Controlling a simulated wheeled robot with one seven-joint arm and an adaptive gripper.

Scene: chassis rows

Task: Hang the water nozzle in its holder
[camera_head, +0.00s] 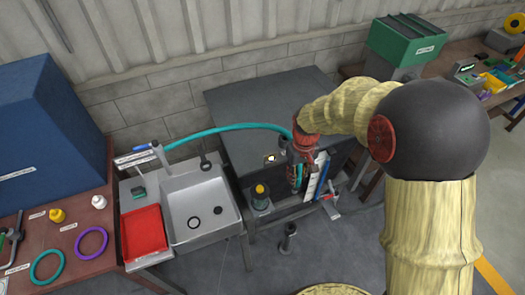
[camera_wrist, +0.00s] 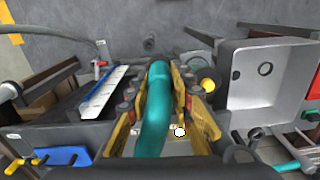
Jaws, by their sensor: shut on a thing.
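My gripper (camera_head: 297,172) is above the front edge of the dark cabinet, pointing down. In the wrist view its yellow fingers (camera_wrist: 160,95) are shut on a teal piece (camera_wrist: 155,110), which I take to be the water nozzle. The teal hose (camera_head: 228,128) arcs left from my gripper to a blue-ended fitting (camera_head: 157,147) behind the sink. The nozzle's tip is partly hidden by the fingers. I cannot tell for sure which part is its holder. A labelled white-and-blue upright strip (camera_head: 318,176) stands beside my gripper, on the right.
The sink (camera_head: 203,207) and red tray (camera_head: 143,232) are left of my gripper. A dark jar with a yellow top (camera_head: 260,197) stands close by on the left. A blue piece (camera_wrist: 62,156) sits at lower left in the wrist view. The cabinet top (camera_head: 262,105) is mostly clear.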

